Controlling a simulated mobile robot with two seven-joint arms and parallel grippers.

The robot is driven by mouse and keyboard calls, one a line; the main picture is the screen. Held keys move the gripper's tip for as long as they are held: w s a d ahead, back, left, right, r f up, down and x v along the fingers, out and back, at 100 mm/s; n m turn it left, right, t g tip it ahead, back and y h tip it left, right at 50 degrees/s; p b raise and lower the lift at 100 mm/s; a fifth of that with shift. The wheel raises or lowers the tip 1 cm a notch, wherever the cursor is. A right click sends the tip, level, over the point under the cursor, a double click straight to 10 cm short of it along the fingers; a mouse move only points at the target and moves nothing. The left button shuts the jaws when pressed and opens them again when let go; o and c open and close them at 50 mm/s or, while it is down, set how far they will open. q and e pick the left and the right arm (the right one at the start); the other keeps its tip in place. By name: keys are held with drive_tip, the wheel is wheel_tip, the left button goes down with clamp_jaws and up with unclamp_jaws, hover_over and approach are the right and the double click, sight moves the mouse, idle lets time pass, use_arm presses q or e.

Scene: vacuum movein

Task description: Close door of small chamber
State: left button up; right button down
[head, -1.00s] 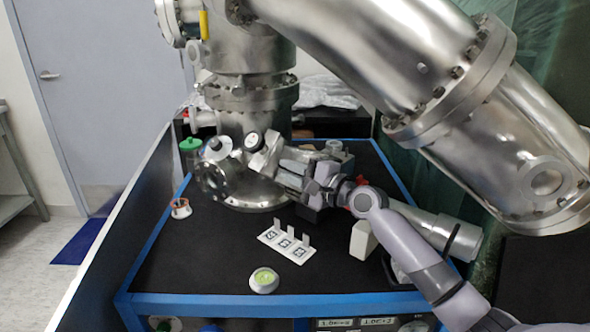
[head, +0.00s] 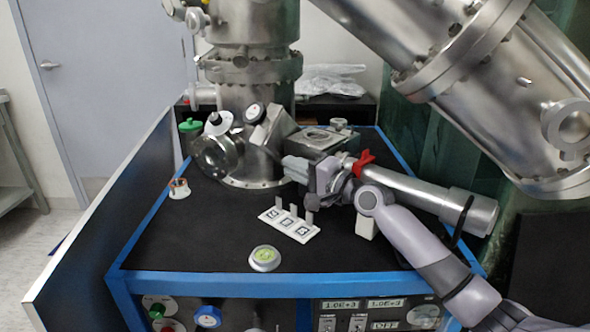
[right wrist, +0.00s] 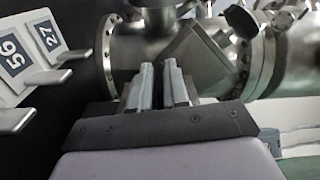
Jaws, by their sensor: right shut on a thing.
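The small chamber (head: 322,140) is a metal box with a round opening on top, right of the tall column's foot. My right gripper (head: 287,166) is in front of the chamber, below the plate. In the right wrist view its fingers (right wrist: 161,84) are nearly together, shut on a part that looks to belong to the door; that part is mostly hidden. My left gripper is out of view.
A white card stand (head: 289,226) with number tags and a round green-faced dial (head: 264,258) are on the black tabletop (head: 190,240). A horizontal metal tube (head: 430,193) with a red handle (head: 363,160) extends right. A glass-windowed flange (head: 213,157) is left of the door.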

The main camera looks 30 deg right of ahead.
drive_tip(key=c, duration=1.2)
unclamp_jaws()
